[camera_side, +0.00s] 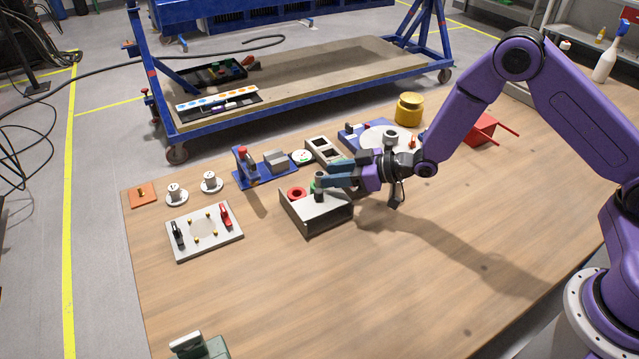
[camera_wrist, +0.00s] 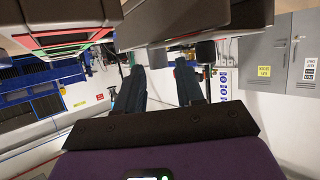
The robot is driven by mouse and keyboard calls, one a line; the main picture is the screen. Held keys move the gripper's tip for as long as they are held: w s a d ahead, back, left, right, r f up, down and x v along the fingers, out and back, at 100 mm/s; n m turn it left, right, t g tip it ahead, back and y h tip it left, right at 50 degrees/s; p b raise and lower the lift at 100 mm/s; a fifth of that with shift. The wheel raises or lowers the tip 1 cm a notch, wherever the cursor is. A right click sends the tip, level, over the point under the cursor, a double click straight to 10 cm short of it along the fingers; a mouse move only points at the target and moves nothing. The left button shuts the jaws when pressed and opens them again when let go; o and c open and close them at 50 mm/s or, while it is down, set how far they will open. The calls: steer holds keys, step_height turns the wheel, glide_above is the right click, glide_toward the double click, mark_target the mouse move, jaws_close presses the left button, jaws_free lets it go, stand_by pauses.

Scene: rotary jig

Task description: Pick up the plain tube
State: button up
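My gripper (camera_side: 324,182) is level in the side view, its teal fingers pointing left over a grey box-like holder (camera_side: 318,220). In the wrist view the two fingers (camera_wrist: 158,80) stand apart, with background showing between them and nothing clearly held. A red ring-shaped part (camera_side: 297,192) stands at the holder's left end. A green part (camera_side: 314,186) shows just behind the fingertips, partly hidden. A small dark upright piece (camera_side: 319,196) is at the fingertips; I cannot tell whether it is a fingertip or a tube. I cannot identify the plain tube for sure.
Left of the holder are a clamp plate (camera_side: 190,243), two light knobbed parts and a blue toggle-clamp fixture (camera_side: 250,178). The table's front is mostly clear.

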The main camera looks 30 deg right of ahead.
mark_target(319, 174)
steer(key=shift+x, duration=2.2)
jaws_close()
steer(key=shift+w+r, duration=0.1)
